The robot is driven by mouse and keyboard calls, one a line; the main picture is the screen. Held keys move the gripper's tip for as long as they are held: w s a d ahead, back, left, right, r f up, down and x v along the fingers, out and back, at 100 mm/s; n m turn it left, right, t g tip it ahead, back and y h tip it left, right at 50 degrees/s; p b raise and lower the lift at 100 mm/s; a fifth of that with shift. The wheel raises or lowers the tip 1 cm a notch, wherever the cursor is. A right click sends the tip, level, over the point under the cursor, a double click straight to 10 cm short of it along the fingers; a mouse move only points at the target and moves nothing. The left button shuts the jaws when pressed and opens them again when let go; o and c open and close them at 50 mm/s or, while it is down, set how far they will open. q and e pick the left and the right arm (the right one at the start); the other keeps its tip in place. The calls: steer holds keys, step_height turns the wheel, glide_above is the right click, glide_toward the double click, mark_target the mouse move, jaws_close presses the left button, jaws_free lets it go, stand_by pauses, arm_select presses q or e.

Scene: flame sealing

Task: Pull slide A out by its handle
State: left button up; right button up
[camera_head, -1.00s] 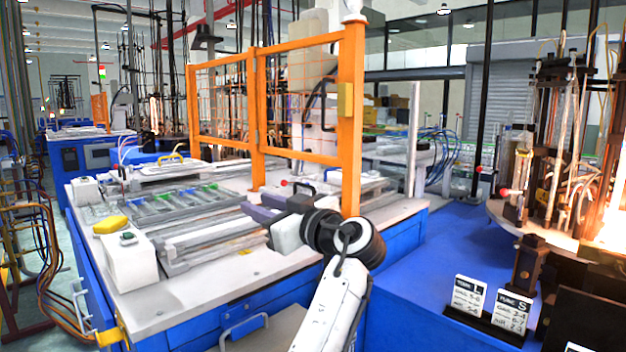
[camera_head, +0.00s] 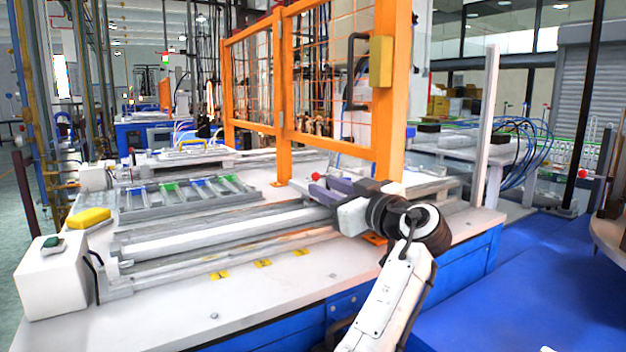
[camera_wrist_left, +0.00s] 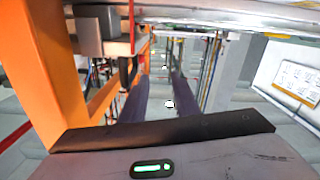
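I cannot tell which part is slide A or its handle; no label for it is readable. On the bench lie a long silver rail assembly (camera_head: 230,230) and, behind it, a flat tray-like rack (camera_head: 185,196) with green and blue pieces. My left gripper (camera_head: 318,191) is above the right end of the silver rail, in front of the orange frame. Its two dark purple fingers (camera_wrist_left: 155,98) stand apart with nothing between them in the wrist view, so it is open. The gripper hides part of the rail's right end. My right gripper is not in view.
The orange mesh frame (camera_head: 392,90) stands close beside the left gripper, with a black handle (camera_head: 351,75) on it. A white box (camera_head: 52,278) and a yellow part (camera_head: 89,218) are at the bench's left end. The white bench top (camera_head: 215,315) is clear in front.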

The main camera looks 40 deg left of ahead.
arm_select(q)
steer(key=x, duration=0.7)
steer(key=shift+w+a+p, duration=0.2)
steer(key=shift+a+p, duration=0.1)
steer(key=shift+p, duration=0.05)
jaws_close()
stand_by(1.0)
jaws_free()
steer(key=shift+d, duration=0.15)
steer(key=b+v, duration=0.1)
steer(key=v, duration=0.9)
